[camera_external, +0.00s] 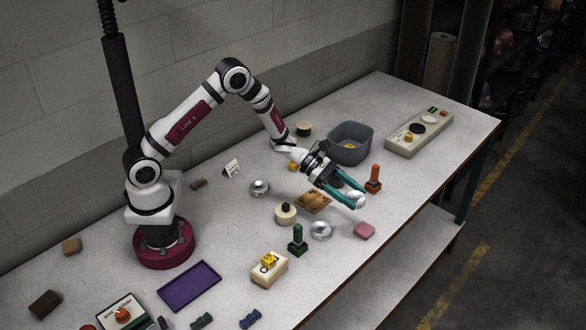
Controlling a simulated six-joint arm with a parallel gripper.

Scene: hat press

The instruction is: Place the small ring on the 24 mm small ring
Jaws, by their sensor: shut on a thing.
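My gripper (354,194) has teal fingers and reaches over the middle right of the table. It is shut on a shiny silver round piece (356,200), which looks like the small ring; the fingers partly cover it. Two similar silver round pieces lie on the table: one (320,231) in front and to the left of my gripper, and one (259,188) farther left, nearer my base. Their sizes are too small to read, so I cannot tell which is the 24 mm small ring. I cannot tell how high the held piece is above the table.
A pink block (364,231), an orange stamp (373,178) and a green stamp (298,239) stand close by. A cream round pot (286,214) and brown board (313,201) lie left of my gripper. A grey bin (368,142) is behind. The table's front edge is near.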

